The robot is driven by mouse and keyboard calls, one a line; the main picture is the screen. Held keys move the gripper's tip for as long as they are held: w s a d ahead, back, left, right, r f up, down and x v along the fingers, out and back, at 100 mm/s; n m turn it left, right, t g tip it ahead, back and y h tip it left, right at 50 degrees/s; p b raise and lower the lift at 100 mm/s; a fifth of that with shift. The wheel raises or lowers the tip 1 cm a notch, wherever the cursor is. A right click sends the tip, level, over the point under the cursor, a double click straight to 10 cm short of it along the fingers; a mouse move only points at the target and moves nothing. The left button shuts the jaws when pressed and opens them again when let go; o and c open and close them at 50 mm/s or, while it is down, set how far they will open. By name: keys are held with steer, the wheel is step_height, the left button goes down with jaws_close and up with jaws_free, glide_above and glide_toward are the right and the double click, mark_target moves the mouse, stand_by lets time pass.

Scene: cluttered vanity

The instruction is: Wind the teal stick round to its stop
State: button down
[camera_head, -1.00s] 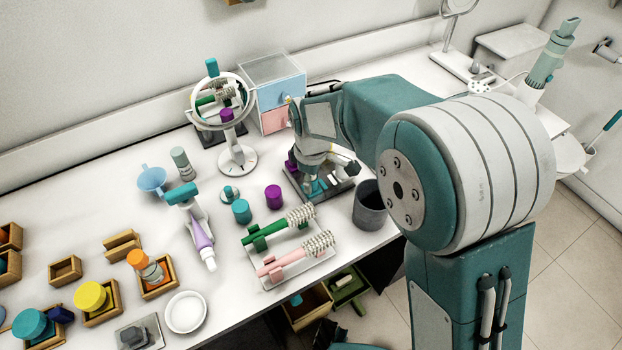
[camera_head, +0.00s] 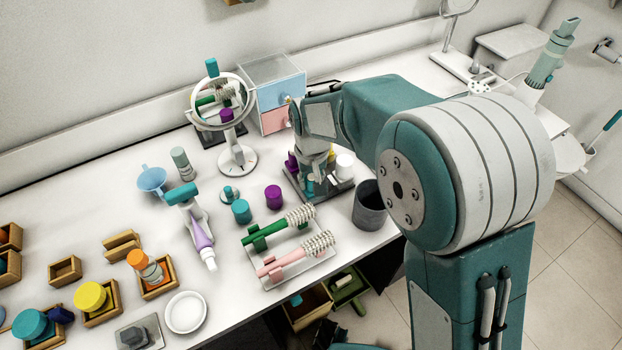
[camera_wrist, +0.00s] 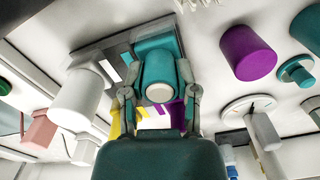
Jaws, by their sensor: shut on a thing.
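The teal stick (camera_wrist: 157,72) stands between my gripper's two fingers in the wrist view. My gripper (camera_wrist: 158,96) is shut on it, one finger at each side. In the head view, my gripper (camera_head: 318,182) is low over a dark grey base plate (camera_head: 343,188), and only a little of the teal stick (camera_head: 309,188) shows. The base plate (camera_wrist: 112,48) also shows behind the stick in the wrist view. The stick's foot and its stop cannot be made out.
A white cylinder (camera_head: 344,164) stands close by on the right, and a purple piece (camera_head: 291,162) on the left. A dark grey cup (camera_head: 370,205) is at the table edge. A brush tray (camera_head: 290,272) lies in front. A round mirror (camera_head: 238,155) stands behind left.

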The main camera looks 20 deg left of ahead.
mark_target(312, 175)
steer(key=m, duration=0.4)
steer(key=shift+d+f+m, duration=0.1)
steer(key=shift+m, duration=1.8)
steer(key=shift+c, duration=1.8)
jaws_free()
step_height(312, 175, up, 12)
steer(key=shift+w, duration=0.1)
